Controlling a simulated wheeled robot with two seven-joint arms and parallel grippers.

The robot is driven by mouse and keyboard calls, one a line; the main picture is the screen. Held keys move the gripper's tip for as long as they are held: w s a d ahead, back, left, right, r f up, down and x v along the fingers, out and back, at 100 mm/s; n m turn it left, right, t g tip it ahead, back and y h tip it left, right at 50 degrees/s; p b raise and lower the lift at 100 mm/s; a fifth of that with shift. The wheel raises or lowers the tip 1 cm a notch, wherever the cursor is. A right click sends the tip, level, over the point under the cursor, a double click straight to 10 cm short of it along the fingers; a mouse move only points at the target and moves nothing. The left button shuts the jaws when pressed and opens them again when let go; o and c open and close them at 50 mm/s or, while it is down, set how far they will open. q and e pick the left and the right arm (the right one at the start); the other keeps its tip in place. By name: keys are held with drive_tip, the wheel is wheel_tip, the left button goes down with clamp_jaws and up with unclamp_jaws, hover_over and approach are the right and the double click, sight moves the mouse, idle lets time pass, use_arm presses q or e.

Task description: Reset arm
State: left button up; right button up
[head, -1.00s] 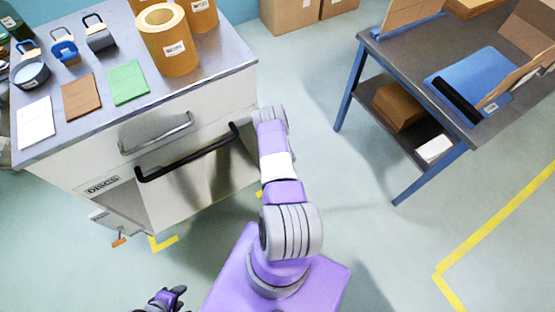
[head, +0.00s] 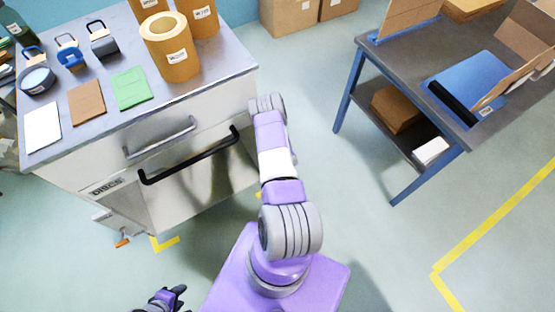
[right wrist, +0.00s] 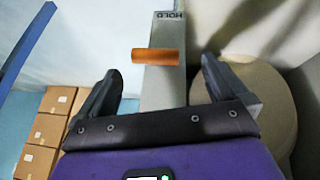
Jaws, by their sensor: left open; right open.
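My left gripper (head: 178,293) shows small and dark at the bottom edge of the head view, over the floor in front of the cabinet. Its jaws are open and nothing shows between them. My right gripper (right wrist: 158,68) is open in the right wrist view, its two dark fingers spread wide. A grey bar marked HOLD (right wrist: 165,88) with an orange handle (right wrist: 155,56) appears between the fingers in the picture. No contact with it shows, and the depth between them is hard to judge. The right gripper cannot be made out in the head view.
A cabinet marked DISCS (head: 105,186) stands left, with a black bar handle (head: 190,160). Its top carries kraft rolls (head: 178,62), coloured cards (head: 132,88) and blue and dark handled tools (head: 70,55). A blue-legged table (head: 400,55) stands right. Open floor lies between.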

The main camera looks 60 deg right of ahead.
drive_tip(key=shift+a+r, duration=0.15)
idle(0.5)
drive_tip(key=w+a+r+y, duration=0.2)
drive_tip(key=w+a, duration=0.1)
drive_tip(key=a, duration=0.5)
drive_tip(key=w+a+r+y, duration=0.1)
drive_tip(key=w+a+r, duration=0.2)
drive_tip(key=a, duration=0.6)
drive_tip(key=w+a+r+y, duration=0.2)
drive_tip(key=w+a, duration=0.1)
drive_tip(key=a, duration=0.5)
drive_tip(key=s+a+r+n+g+y, duration=0.1)
drive_tip(key=s+a+r, duration=0.2)
drive_tip(key=a, duration=0.6)
drive_tip(key=s+a+r+n+g+y, duration=0.1)
drive_tip(key=s+a+r+g+y, duration=0.1)
drive_tip(key=a+r, duration=0.4)
drive_tip(key=s+a, duration=0.1)
drive_tip(key=a, duration=0.2)
drive_tip(key=shift+a+r+n, duration=0.25)
drive_tip(key=shift+a+n, duration=0.05)
drive_tip(key=shift+a, duration=0.1)
